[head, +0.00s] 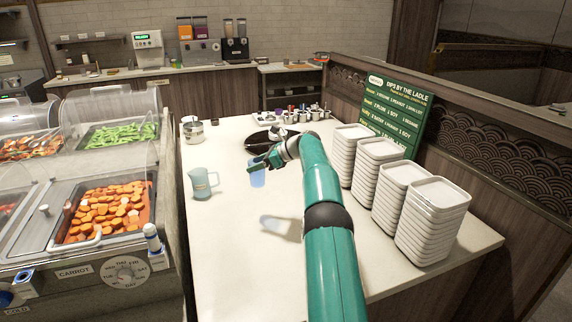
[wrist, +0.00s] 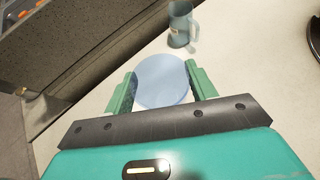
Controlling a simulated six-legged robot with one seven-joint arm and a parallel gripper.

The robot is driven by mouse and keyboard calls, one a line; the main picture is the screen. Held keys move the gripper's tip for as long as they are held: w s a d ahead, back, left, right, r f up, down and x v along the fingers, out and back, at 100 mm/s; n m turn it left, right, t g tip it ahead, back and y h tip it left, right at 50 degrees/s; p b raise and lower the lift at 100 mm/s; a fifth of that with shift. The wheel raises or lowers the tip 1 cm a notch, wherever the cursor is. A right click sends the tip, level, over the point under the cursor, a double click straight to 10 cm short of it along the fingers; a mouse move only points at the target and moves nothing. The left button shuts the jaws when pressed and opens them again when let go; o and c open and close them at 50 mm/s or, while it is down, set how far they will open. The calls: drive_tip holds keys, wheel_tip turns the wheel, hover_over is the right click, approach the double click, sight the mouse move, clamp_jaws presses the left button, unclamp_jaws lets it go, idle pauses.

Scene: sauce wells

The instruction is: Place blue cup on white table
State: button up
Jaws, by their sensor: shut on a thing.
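A translucent blue cup (head: 257,177) is held between the fingers of my gripper (head: 261,163), above the white table (head: 238,222). A pale bluish shadow lies on the tabletop below and to the right of it. In the wrist view the round blue cup (wrist: 162,80) sits between the two green fingers of my gripper (wrist: 160,88). The cup looks upright in the head view. The white table also shows in the wrist view (wrist: 240,60).
A blue-grey pitcher (head: 200,184) stands left of the cup. A dark round pan (head: 262,140) is behind my gripper. Stacks of white plates (head: 432,215) line the right side, near a green sign (head: 398,112). Food wells (head: 105,210) lie left of the table. The table's front middle is clear.

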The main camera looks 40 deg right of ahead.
drive_tip(key=shift+s+d, duration=0.25)
drive_tip(key=shift+d, duration=0.25)
drive_tip(key=shift+s+d, duration=0.2)
drive_tip(key=shift+d, duration=0.3)
drive_tip(key=shift+a+f, duration=0.15)
drive_tip(key=shift+s+a+f, duration=0.2)
drive_tip(key=shift+s+f, duration=2)
drive_tip(key=shift+s, duration=0.1)
drive_tip(key=shift+s+a+f, duration=0.25)
drive_tip(key=shift+s+f, duration=1.95)
drive_tip(key=shift+s, duration=0.05)
drive_tip(key=shift+s+a+f, duration=0.2)
drive_tip(key=shift+s+f, duration=2)
drive_tip(key=shift+s, duration=0.1)
drive_tip(key=o, duration=1.2)
